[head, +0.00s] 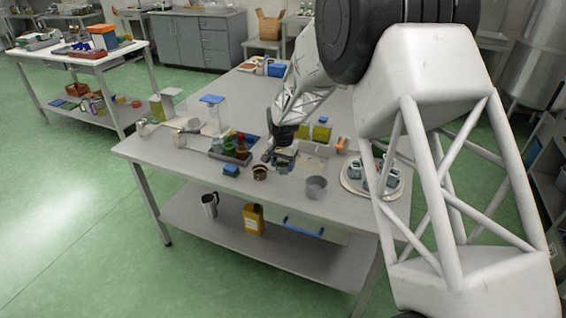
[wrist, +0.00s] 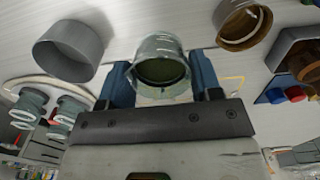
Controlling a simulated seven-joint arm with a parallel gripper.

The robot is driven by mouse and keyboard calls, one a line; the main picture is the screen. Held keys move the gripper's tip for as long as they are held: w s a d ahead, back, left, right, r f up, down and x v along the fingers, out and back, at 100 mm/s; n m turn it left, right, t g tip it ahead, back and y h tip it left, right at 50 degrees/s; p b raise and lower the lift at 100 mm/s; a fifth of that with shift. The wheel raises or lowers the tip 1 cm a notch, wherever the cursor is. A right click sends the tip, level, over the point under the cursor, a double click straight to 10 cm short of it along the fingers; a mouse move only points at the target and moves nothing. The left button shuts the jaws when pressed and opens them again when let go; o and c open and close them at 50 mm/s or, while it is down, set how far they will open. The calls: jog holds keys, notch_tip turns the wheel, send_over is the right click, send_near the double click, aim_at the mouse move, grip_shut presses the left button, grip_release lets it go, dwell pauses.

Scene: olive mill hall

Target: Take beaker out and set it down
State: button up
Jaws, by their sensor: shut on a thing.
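The beaker (wrist: 160,50) is a clear glass vessel with dark green contents, seen from above its rim in the wrist view. My gripper (wrist: 160,78) is shut on it, one blue finger on each side. In the head view my gripper (head: 284,150) is over the middle of the table, and the beaker (head: 283,168) shows small just below it. I cannot tell whether the beaker's base touches the surface under it.
A grey open cylinder (head: 316,187) and a brown round container (head: 260,173) stand close by. A round tray (head: 350,184) with several cups is to the right. A dark tray (head: 217,155) with bottles and a blue block (head: 231,170) are to the left. The table's (head: 190,170) front-left is clear.

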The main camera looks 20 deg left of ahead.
jog(key=shift+f, duration=0.15)
jog(key=shift+f, duration=2.45)
jog(key=shift+f, duration=0.35)
jog(key=o, duration=0.9)
jog(key=shift+o, duration=0.3)
jog(key=shift+o, duration=0.7)
